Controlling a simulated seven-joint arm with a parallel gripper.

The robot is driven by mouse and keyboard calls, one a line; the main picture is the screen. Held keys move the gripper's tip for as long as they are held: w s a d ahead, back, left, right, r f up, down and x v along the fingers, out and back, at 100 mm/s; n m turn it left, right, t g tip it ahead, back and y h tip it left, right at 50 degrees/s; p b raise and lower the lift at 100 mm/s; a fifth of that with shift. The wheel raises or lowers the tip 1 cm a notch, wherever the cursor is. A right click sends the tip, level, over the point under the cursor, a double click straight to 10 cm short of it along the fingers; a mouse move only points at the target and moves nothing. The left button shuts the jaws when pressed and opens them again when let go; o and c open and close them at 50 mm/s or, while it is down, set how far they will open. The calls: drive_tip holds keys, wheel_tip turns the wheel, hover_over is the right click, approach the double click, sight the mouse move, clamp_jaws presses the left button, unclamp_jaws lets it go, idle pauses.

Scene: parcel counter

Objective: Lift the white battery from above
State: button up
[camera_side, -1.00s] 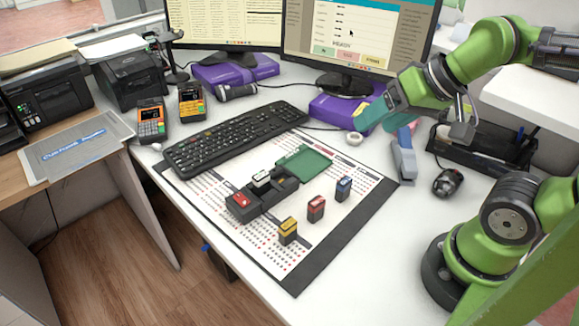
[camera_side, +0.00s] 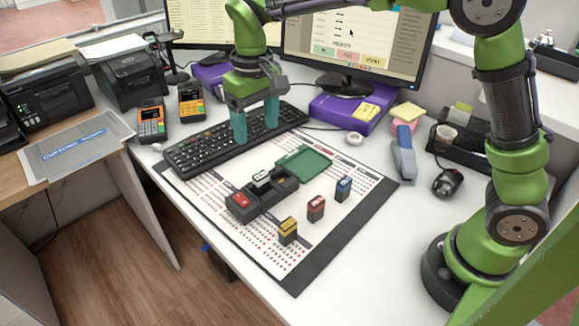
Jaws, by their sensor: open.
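The white battery (camera_side: 261,178) sits in the dark holder (camera_side: 267,199) on the printed mat, with its pale top showing and its lower part hidden. A red battery (camera_side: 240,201) sits at the near left end of the same holder. My gripper (camera_side: 255,135) is open and empty, with its teal fingers pointing down. In the picture it is above and slightly left of the white battery, in front of the keyboard. I cannot tell its exact height.
A green tray (camera_side: 304,162) lies beside the holder. Yellow (camera_side: 287,231), red (camera_side: 316,208) and blue (camera_side: 343,188) batteries stand apart on the mat (camera_side: 352,224). The keyboard (camera_side: 200,150) lies behind. A stapler (camera_side: 403,155) and a mouse (camera_side: 448,182) are at the right.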

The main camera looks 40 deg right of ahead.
drive_tip(key=r, duration=0.1)
approach(260, 174)
wheel_tip(260, 174, down, 5)
drive_tip(key=shift+s+a+f, duration=0.15)
drive_tip(key=shift+f, duration=2.95)
drive_tip(key=c, duration=1.1)
drive_tip(key=shift+r, duration=0.1)
